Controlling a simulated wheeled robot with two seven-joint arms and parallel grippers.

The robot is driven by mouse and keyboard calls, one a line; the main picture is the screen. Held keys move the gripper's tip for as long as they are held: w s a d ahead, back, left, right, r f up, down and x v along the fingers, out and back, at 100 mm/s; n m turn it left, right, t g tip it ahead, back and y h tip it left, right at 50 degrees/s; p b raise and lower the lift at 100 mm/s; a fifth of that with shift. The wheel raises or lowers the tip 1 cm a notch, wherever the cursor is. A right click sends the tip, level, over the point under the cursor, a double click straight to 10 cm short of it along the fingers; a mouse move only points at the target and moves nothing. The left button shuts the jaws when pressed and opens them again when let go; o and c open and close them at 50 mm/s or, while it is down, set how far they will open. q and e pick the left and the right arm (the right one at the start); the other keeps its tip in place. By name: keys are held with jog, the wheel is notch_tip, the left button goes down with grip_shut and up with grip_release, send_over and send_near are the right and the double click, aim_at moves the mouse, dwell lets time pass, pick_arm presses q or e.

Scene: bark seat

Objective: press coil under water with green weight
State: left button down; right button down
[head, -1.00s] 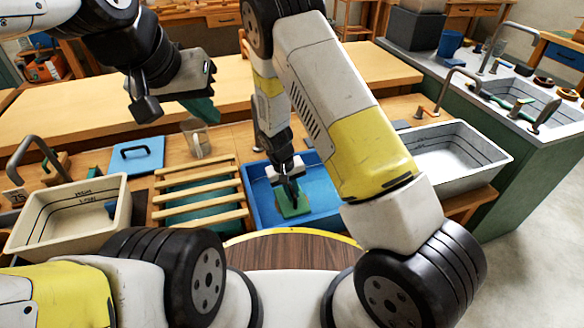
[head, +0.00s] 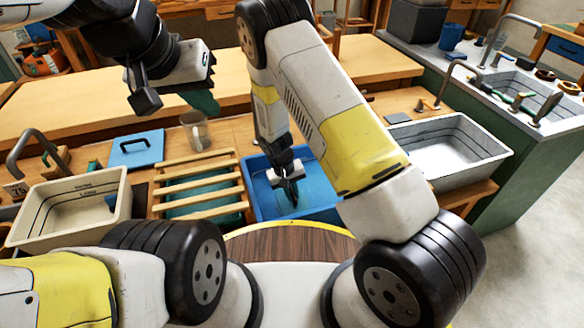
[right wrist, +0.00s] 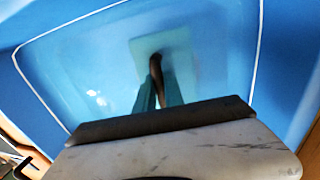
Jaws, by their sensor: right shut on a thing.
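The blue tub (head: 330,212) stands in front of me with bluish water (head: 318,182) in it. My right gripper (head: 291,198) reaches down into the tub. In the right wrist view its fingers (right wrist: 158,92) close around the dark upright handle of the green weight (right wrist: 180,45). The weight's square plate looks pale through the water and lies flat toward the tub's floor. The coil cannot be made out; whether it lies under the plate is hidden. My left gripper (head: 204,98) hangs above the bench at the upper left, with a dark green piece at its tip; its opening is unclear.
A slatted wooden rack (head: 198,185) stands left of the tub. Further left are a cream basin (head: 118,215) and a blue board (head: 137,150) with a handle. A clear jug (head: 194,130) stands behind the rack. A grey metal basin (head: 480,165) is at the right.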

jog(key=shift+f, duration=1.05)
jog(key=c, duration=0.9)
grip_release()
jog(key=shift+r, duration=8.5)
